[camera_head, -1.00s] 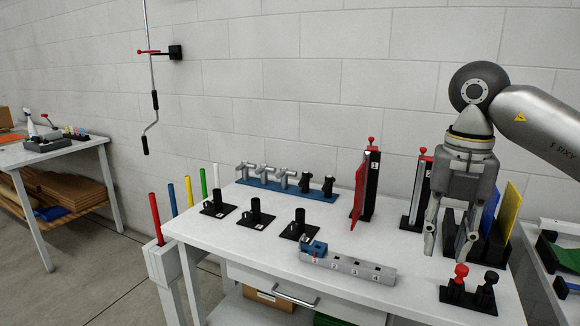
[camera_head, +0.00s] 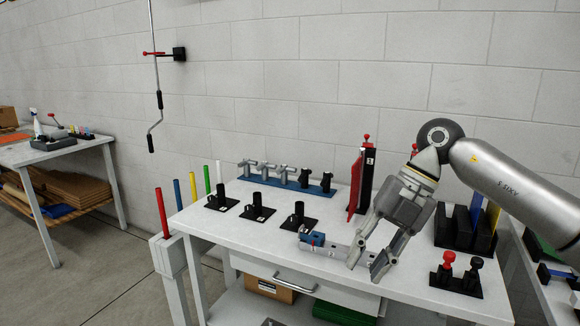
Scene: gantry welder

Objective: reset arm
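My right gripper (camera_head: 364,272) comes in from the right and points down and to the left over the front of the white table (camera_head: 225,229). Its two fingers are apart and I see nothing between them. It hides part of the grey numbered block (camera_head: 332,250), which has a blue piece (camera_head: 312,239) at its left end. Whether the fingers touch the block or the table I cannot tell. My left gripper is not in view.
Black holders (camera_head: 257,213) stand in a row on the table's left side. A blue rack (camera_head: 287,178) with grey and black fittings is at the back. A red panel (camera_head: 356,184) stands upright behind my gripper. Red and black knobs (camera_head: 457,272) are at the front right.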

